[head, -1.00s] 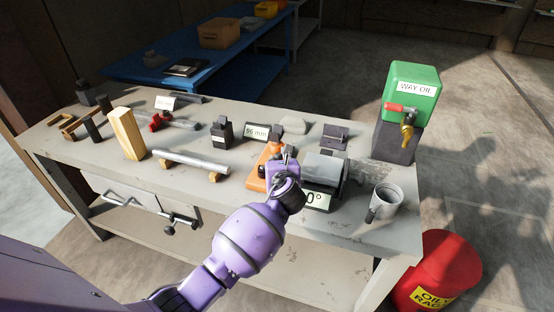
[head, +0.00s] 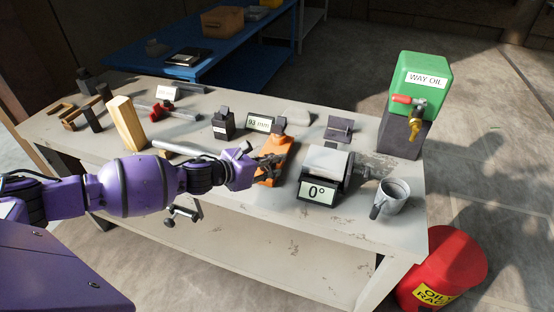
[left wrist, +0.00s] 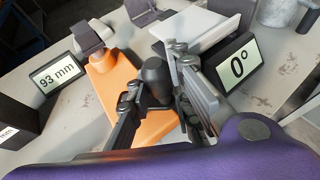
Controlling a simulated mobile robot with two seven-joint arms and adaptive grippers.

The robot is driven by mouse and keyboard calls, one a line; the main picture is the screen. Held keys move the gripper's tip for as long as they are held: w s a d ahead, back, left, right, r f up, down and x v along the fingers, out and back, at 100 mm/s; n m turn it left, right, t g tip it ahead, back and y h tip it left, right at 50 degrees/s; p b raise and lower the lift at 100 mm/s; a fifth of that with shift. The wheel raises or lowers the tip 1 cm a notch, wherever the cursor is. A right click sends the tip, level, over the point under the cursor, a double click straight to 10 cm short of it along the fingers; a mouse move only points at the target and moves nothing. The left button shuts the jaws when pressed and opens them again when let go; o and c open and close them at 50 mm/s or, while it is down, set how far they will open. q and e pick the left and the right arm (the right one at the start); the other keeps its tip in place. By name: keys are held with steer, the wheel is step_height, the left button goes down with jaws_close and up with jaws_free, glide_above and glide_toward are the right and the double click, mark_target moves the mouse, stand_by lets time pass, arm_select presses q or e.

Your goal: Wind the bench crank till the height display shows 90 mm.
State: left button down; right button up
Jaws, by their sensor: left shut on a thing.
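The orange crank unit (head: 278,148) lies on the bench with a dark block at its far end. In the left wrist view, a dark rounded crank knob (left wrist: 154,74) stands over its orange base (left wrist: 107,82). My left gripper (head: 265,167) is shut on this knob, with a finger on either side. The height display (head: 259,124) stands just left of the unit. It reads 93 mm, clearest in the left wrist view (left wrist: 57,75). My right gripper is not in view.
An angle display (head: 317,192) reading 0° and a grey mug (head: 392,198) stand to the right. A way oil tank (head: 420,82) is at the far right corner. A handle hangs under the front edge.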

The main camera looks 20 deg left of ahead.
arm_select(q)
steer(key=m+g+h+b, duration=0.1)
steer(key=m+b, duration=0.1)
steer(key=a+m+g+h+b, duration=0.1)
steer(key=g+h+b, duration=0.1)
steer(key=s+a+f+m+g+h+b, duration=0.1)
steer(key=m, duration=0.1)
steer(key=shift+a+m+b, duration=0.15)
steer(key=shift+m+b, duration=0.15)
steer(key=shift+b, duration=0.1)
steer(key=m+g+b, duration=0.1)
steer(key=g+h+b, duration=0.1)
steer(key=b, duration=0.1)
steer(key=a+m+g+b, duration=0.1)
steer(key=shift+r+m+h, duration=0.3)
steer(key=shift+h, duration=0.1)
steer(key=shift+a+r+m+g+b, duration=0.15)
steer(key=shift+m+g+b, duration=0.4)
steer(key=shift+b, duration=0.4)
steer(key=shift+a+r+m+g+b, duration=0.1)
steer(key=shift+r+m+g+b, duration=0.15)
steer(key=shift+r+g+b, duration=0.15)
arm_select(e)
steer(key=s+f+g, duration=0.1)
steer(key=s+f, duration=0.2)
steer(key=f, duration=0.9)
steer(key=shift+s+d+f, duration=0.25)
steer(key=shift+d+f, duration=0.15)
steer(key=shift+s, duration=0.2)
